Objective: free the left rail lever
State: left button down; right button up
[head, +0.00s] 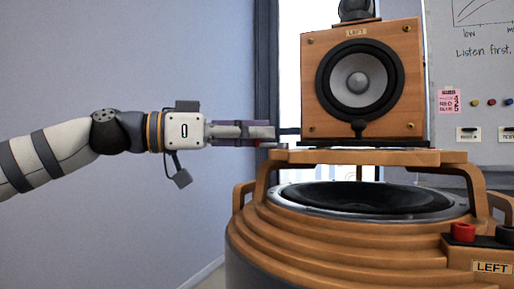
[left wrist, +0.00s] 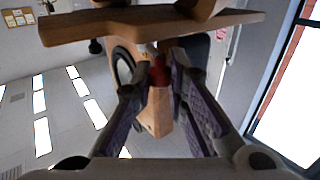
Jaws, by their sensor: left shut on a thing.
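My left gripper (head: 270,132) reaches in level from the left and is shut at the left end of the wooden bridge (head: 350,157) under the speaker box. In the left wrist view a red lever (left wrist: 159,73) sits between the two fingertips, which close on it from both sides. In the head view only a small reddish edge shows below the fingertips; the fingers hide the rest. How far the lever is turned cannot be told. The speaker box (head: 316,85), labelled LEFT, stands upright on the bridge. My right gripper is in neither view.
A large round wooden base (head: 290,235) with an upward-facing black cone (head: 365,197) is below the bridge. Wooden handles (head: 240,195) rise at its sides. A red knob (head: 463,232) is at the right front. A whiteboard (head: 470,75) stands behind. The space at left is free.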

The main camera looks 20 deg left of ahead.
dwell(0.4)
pick_arm(q)
jog(key=c, duration=1.6)
grip_release()
jog(key=shift+w+d+f, duration=0.1)
jog(key=shift+w+d, duration=0.05)
jog(key=shift+o, duration=0.2)
jog(key=v, duration=1.2)
